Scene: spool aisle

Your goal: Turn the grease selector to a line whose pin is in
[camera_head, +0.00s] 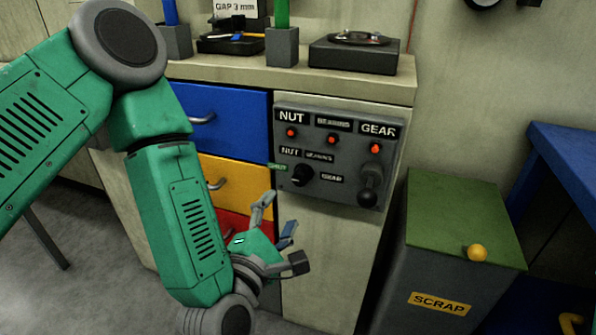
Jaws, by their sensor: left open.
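A grey panel (335,191) on the cabinet front bears the labels NUT, BEARING and GEAR, each above a small red dot: NUT dot (290,132), BEARING dot (331,139) and GEAR dot (375,148). The GEAR dot looks a little larger; whether these are pins or lamps I cannot tell. The black selector knob (302,175) sits lower left, among labels SHUT, NUT, BEARING and GEAR. Its pointing is too small to read surely. A dark lever with a ball (370,180) is at lower right. My left gripper (282,233) is open and empty, below the knob and apart from it. My right gripper is not in view.
Blue (235,125), yellow (240,182) and red drawers with handles are left of the panel, partly behind my left arm. A grey scrap bin (430,270) with a green top and yellow knob stands right. The counter (290,80) above holds trays and holders.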

